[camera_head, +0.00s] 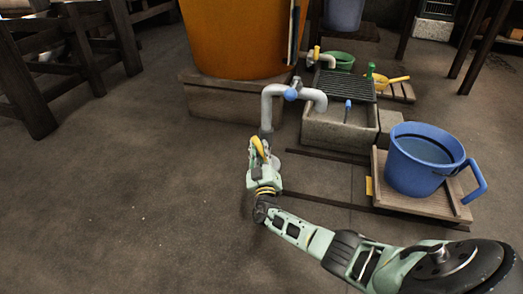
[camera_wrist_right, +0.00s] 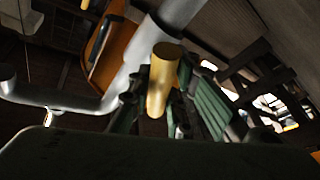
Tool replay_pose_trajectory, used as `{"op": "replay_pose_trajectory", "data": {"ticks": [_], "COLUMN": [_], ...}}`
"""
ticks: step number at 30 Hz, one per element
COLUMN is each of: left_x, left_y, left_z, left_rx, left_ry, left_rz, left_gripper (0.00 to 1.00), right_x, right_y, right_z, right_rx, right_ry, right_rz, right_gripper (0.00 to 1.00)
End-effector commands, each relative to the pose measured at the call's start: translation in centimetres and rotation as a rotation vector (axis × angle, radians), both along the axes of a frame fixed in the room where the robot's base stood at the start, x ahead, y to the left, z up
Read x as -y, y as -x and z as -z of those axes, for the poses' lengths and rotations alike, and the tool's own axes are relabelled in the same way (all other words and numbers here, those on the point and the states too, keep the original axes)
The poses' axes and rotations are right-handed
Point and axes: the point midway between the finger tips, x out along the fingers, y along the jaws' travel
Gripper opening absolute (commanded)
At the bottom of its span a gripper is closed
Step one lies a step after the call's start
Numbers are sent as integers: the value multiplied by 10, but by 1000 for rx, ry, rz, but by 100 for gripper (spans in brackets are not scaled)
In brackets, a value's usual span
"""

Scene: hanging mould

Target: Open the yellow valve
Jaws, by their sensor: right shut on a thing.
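The yellow valve handle (camera_head: 258,146) sits low on the grey pipe (camera_head: 268,107) in front of the orange tank. In the right wrist view the handle (camera_wrist_right: 160,85) is a short yellow bar, standing between the fingers of my right gripper (camera_wrist_right: 158,104). My right gripper (camera_head: 263,158) is shut on this handle, its arm coming in from the lower right. The gripper hides the lower part of the valve. My left gripper is not in view.
A blue knob (camera_head: 291,94) is on the same pipe, above a stone basin (camera_head: 330,134) with a grate. A blue bucket (camera_head: 420,163) of water stands on a wooden board to the right. The orange tank (camera_head: 235,40) is behind. The floor at left (camera_head: 110,200) is clear.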

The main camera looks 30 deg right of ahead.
Motion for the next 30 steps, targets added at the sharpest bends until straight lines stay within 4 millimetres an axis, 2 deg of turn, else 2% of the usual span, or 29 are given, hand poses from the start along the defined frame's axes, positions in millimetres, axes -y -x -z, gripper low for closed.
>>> {"op": "replay_pose_trajectory", "data": {"ticks": [12,30], "left_x": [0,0], "left_y": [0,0], "left_z": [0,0], "left_rx": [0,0], "left_ry": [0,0], "left_rz": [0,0], "left_gripper": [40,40], "right_x": [-1,-1], "right_y": [-1,-1], "right_z": [1,2], "right_rx": [210,291], "right_ry": [-183,-258], "right_rz": [1,0], "right_gripper": [0,0]}}
